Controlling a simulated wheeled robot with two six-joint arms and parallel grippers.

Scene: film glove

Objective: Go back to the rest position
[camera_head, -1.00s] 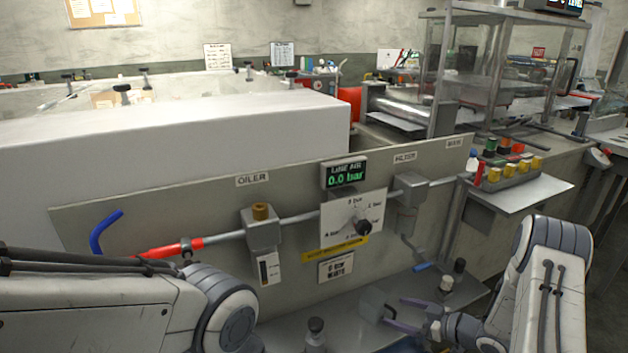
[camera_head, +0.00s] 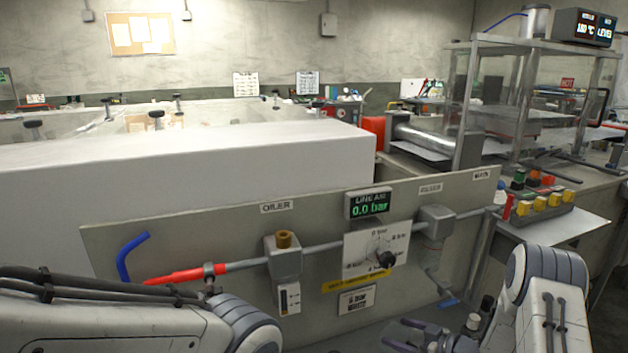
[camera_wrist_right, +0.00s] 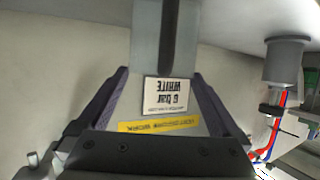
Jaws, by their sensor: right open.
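My right gripper (camera_head: 395,335) is at the bottom edge of the head view, below the panel's sign. It is open, and its lower part is cut off. In the right wrist view the dark jaws (camera_wrist_right: 163,80) are spread apart. A pale grey block (camera_wrist_right: 147,40) with a dark band shows beyond them; I cannot tell whether it touches either jaw. The panel's white sign (camera_wrist_right: 168,95), upside down there, shows between the jaws. My left arm comes in at the lower left, but its gripper is out of view.
The grey panel (camera_head: 200,228) stands ahead, with an oiler (camera_head: 284,262), a black dial knob (camera_head: 386,259), a display (camera_head: 368,204) reading 0.0 bar, and a blue hose (camera_head: 127,255). A shelf with coloured buttons (camera_head: 540,203) and a glass-walled machine (camera_head: 530,95) stand right.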

